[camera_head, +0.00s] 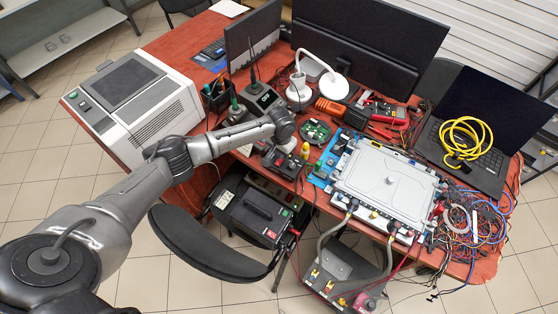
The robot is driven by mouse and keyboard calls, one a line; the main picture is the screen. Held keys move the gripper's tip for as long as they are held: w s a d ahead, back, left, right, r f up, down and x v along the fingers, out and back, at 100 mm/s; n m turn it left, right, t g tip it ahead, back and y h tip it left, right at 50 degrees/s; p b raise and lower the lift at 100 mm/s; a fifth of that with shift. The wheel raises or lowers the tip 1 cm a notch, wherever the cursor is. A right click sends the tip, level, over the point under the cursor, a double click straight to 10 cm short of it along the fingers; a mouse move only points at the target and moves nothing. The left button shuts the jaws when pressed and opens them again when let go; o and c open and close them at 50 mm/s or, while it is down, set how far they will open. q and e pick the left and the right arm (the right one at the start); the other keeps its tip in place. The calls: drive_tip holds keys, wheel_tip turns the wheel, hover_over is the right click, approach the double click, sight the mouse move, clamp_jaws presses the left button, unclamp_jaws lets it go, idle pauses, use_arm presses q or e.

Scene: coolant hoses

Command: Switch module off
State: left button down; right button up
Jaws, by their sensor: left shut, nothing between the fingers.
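My left arm reaches in from the left over the table (172,45). My left gripper (289,146) is shut and empty, pointing down above a small dark device (283,166) with a red part. It is too small to tell whether they touch. A large flat silver-white module (390,180) lies to the right of the gripper, with a round knob on its lid and connectors along its front edge. Grey hoses run from that edge down to a grey unit (343,268) below. Its switch cannot be made out clearly. My right gripper is not in view.
A white box-shaped machine (140,105) stands at the left. A laptop (480,130) with a coiled yellow cable (467,138) and tangled wires (470,225) fill the right. Monitors (372,38) stand behind. A black chair (215,243) is in front. The table is crowded.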

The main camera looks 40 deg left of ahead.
use_arm(q)
drive_tip(key=shift+f+b, duration=0.55)
drive_tip(key=shift+f, duration=0.75)
idle(1.0)
wheel_tip(320, 180, up, 7)
drive_tip(key=p, duration=0.8)
idle(0.4)
idle(0.5)
